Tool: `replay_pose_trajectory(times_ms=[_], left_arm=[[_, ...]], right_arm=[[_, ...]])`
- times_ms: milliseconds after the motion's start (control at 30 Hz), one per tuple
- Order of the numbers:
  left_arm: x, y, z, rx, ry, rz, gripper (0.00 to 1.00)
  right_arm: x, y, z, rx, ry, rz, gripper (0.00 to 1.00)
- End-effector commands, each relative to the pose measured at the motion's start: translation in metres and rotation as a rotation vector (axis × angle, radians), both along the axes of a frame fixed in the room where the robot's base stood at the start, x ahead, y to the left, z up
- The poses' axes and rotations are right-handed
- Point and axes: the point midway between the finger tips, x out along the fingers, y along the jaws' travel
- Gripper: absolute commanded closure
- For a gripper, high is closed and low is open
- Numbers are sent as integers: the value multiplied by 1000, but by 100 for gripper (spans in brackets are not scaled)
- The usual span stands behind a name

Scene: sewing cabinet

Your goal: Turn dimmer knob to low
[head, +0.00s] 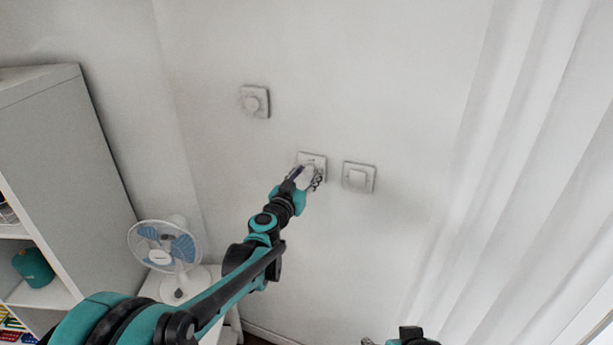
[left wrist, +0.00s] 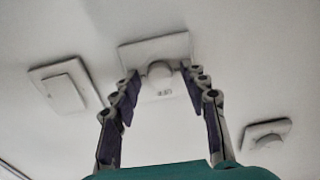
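The dimmer knob (left wrist: 160,73) is a small round white knob on a square white wall plate (left wrist: 181,42), with small dark marks below it in the left wrist view. In the head view the plate (head: 317,158) is partly covered by my left gripper (head: 309,174). My left gripper (left wrist: 160,78) is open, with one fingertip on each side of the knob. A narrow gap shows between each fingertip and the knob in the left wrist view.
A flat rocker switch (head: 358,177) is on the wall to the right of the plate. Another plate with a round dial (head: 255,102) is up and to the left. A fan (head: 165,247) and a white cabinet (head: 75,170) stand at left; a white curtain (head: 500,190) hangs at right.

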Motion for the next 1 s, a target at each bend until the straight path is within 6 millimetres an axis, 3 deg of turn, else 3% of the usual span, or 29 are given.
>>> replay_pose_trajectory(times_ms=[33, 133, 567, 1000], left_arm=[[0, 0, 0, 0, 0, 0, 74], [0, 0, 0, 0, 0, 0, 100], [0, 0, 0, -50, 20, 0, 100], [-1, 0, 1, -363, 148, 0, 100]], right_arm=[[0, 0, 0, 0, 0, 0, 19], [0, 0, 0, 0, 0, 0, 19], [0, 0, 1, 0, 0, 0, 19], [0, 0, 8, 0, 0, 0, 19]])
